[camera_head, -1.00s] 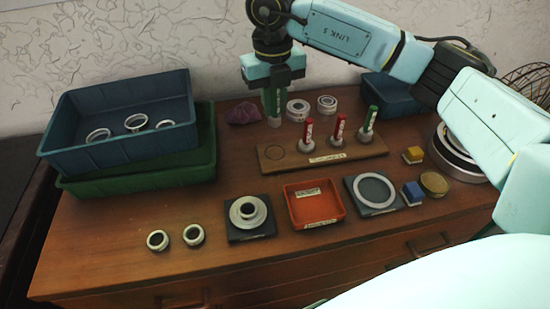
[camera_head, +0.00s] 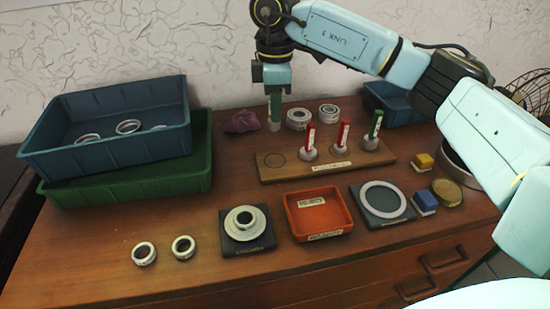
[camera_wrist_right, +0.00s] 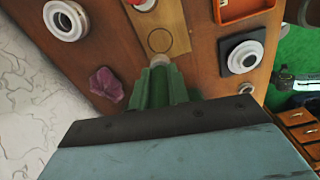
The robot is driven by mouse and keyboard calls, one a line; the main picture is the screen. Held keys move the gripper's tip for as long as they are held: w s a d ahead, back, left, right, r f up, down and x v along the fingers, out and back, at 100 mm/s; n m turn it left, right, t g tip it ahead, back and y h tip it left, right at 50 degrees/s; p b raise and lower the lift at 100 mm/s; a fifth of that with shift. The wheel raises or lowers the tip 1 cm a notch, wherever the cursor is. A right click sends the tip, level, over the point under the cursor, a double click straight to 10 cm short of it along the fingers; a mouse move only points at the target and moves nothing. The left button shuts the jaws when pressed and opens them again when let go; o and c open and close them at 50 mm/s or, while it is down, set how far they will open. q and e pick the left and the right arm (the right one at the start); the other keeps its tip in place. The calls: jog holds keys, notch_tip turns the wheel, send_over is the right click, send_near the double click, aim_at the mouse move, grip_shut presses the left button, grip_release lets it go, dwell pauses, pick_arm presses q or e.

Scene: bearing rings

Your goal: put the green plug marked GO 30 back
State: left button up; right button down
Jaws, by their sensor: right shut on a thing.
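My right gripper (camera_head: 275,90) is shut on a green plug (camera_head: 275,108) with a grey lower end, held upright above the table behind the wooden rack (camera_head: 300,172). The plug's marking cannot be read. In the right wrist view, the plug's grey end (camera_wrist_right: 160,61) shows beyond the gripper (camera_wrist_right: 158,85), short of the rack's empty ringed place (camera_wrist_right: 159,40). This empty place (camera_head: 275,160) is at the rack's left end in the head view. Two red plugs (camera_head: 310,138) (camera_head: 342,134) and another green plug (camera_head: 375,127) stand in the rack. My left gripper is out of view.
A purple cloth (camera_head: 241,121) and metal rings (camera_head: 299,118) lie near the held plug. Stacked blue (camera_head: 110,152) and green (camera_head: 130,187) bins stand left. A red tray (camera_head: 318,228) and two dark pads with rings (camera_head: 245,222) (camera_head: 385,202) lie in front.

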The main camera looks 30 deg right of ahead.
aim_at(275, 125)
notch_tip(275, 125, down, 5)
jog(key=shift+b, duration=0.55)
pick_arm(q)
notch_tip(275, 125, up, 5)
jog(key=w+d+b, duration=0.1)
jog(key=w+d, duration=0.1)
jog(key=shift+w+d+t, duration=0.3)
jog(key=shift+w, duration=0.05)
pick_arm(e)
jog(key=shift+f, duration=2.2)
jog(key=shift+f, duration=0.1)
jog(key=c, duration=1.3)
grip_release()
jog(key=shift+c, duration=0.2)
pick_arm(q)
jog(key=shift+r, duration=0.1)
pick_arm(e)
jog(key=shift+r, duration=0.2)
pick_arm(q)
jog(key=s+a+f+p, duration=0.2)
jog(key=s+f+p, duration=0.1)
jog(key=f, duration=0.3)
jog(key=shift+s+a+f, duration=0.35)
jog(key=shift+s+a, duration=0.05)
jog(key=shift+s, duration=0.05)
pick_arm(e)
notch_tip(275, 125, up, 12)
jog(key=shift+f, duration=0.1)
